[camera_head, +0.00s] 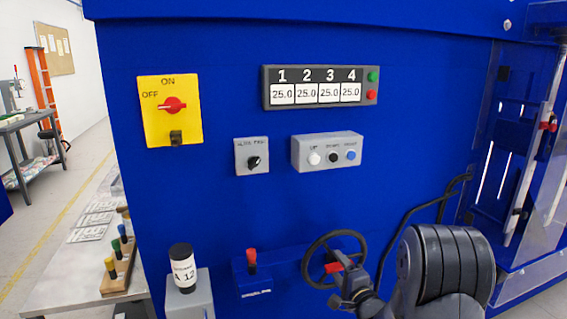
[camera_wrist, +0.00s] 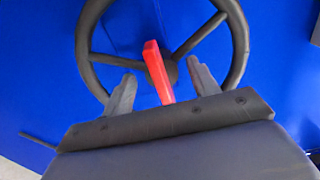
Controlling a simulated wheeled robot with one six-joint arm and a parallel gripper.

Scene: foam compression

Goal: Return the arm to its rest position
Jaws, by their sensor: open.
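My gripper (camera_wrist: 162,92) is open in the wrist view, its two dark fingers apart on either side of a red handle (camera_wrist: 157,70). The handle stands in front of a black handwheel (camera_wrist: 238,48); I cannot tell whether a finger touches it. In the head view my arm reaches in from the bottom right, and my gripper (camera_head: 338,283) is at the handwheel (camera_head: 309,262), low on the blue machine. The red handle (camera_head: 333,268) shows there beside the gripper. Part of the wheel is hidden by my gripper.
The blue machine front (camera_head: 220,200) carries a yellow switch plate (camera_head: 188,125), a four-number display (camera_head: 318,87) and a button box (camera_head: 328,152). A red-topped lever (camera_head: 251,258) and a black-capped bottle (camera_head: 183,268) stand left of the wheel. Black cables (camera_head: 407,212) run at right.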

